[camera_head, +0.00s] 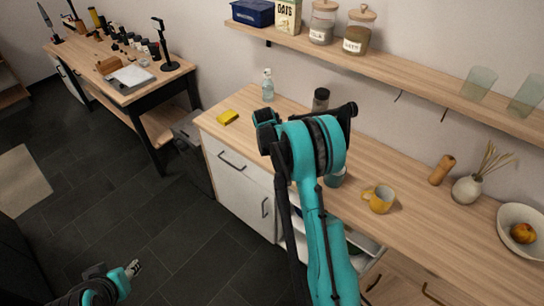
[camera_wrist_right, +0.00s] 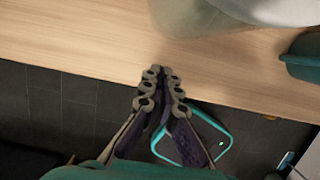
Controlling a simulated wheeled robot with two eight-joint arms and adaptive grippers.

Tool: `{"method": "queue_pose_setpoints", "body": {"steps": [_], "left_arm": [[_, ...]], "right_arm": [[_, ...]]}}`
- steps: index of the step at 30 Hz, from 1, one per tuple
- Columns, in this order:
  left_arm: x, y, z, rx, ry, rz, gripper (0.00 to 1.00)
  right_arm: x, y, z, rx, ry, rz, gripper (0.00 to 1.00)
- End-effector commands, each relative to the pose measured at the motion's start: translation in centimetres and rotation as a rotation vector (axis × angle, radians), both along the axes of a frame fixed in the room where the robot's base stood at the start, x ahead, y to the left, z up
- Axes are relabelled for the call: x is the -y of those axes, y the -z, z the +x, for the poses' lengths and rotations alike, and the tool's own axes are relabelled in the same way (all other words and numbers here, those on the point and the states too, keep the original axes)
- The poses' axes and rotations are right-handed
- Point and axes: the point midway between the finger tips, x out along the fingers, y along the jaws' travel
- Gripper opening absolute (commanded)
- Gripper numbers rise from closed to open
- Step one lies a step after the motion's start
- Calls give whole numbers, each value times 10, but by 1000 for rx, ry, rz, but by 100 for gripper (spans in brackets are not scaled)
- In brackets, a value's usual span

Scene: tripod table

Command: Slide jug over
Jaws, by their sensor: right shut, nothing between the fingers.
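No jug shows clearly in the head view; my right arm covers the middle of the counter. A dark teal vessel (camera_head: 336,178) shows partly behind that arm. In the right wrist view a pale grey-green rounded vessel (camera_wrist_right: 245,12) is cut off at the top, and a teal vessel (camera_wrist_right: 304,56) is at the right edge; I cannot tell which is the jug. My right gripper (camera_wrist_right: 161,74) is shut and empty, its tips at the counter's front edge, apart from both vessels. My left gripper (camera_head: 133,268) is low over the floor, too small to read.
The wooden counter (camera_head: 410,235) holds a yellow mug (camera_head: 379,199), soap bottle (camera_head: 267,85), yellow sponge (camera_head: 228,117), dark-lidded jar (camera_head: 320,99), vase (camera_head: 467,189) and fruit bowl (camera_head: 507,221). A shelf (camera_head: 420,83) with jars runs above it. A drawer below stands open.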

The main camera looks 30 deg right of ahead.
Motion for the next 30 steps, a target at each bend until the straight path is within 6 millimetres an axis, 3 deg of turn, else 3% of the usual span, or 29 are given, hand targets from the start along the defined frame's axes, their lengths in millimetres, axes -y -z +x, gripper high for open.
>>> {"method": "queue_pose_setpoints", "body": {"steps": [6, 21, 23, 30], "left_arm": [[0, 4, 0, 0, 0, 0, 40], [0, 5, 0, 0, 0, 0, 40], [0, 5, 0, 0, 0, 0, 40], [0, 5, 0, 0, 0, 0, 40]], "right_arm": [[23, -1, 10, 0, 2, 0, 0], [32, -2, 14, 1, 3, 0, 0], [41, -2, 17, 0, 5, 0, 0], [99, -2, 43, 0, 5, 0, 0]]}}
